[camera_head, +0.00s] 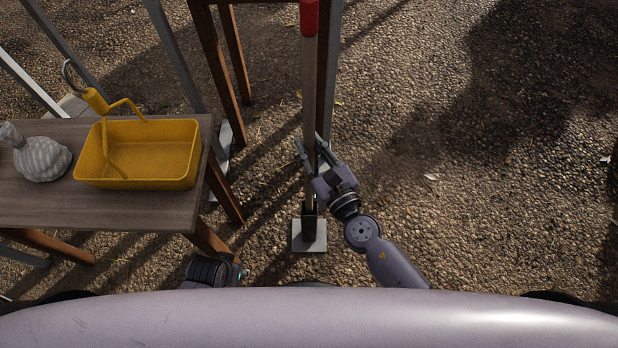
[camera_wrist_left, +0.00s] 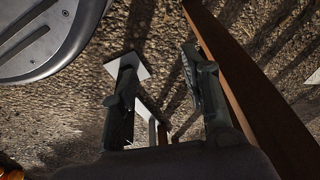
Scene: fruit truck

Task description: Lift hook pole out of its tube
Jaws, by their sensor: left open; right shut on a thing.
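The hook pole (camera_head: 309,95) stands upright in the middle of the head view, with a red upper part (camera_head: 310,18) cut by the top edge. Its lower end meets a short dark tube (camera_head: 309,228) on a square grey base plate (camera_head: 320,244); whether it is still inside cannot be told. My right gripper (camera_head: 318,152) is shut on the pole's shaft above the tube. My left gripper (camera_wrist_left: 158,54) is open and empty in the left wrist view, with ground and a pale plate (camera_wrist_left: 142,66) beyond its fingers. The hook is not in view.
Brown wooden legs (camera_head: 232,60) stand close behind and beside the pole. Gravel at right is clear.

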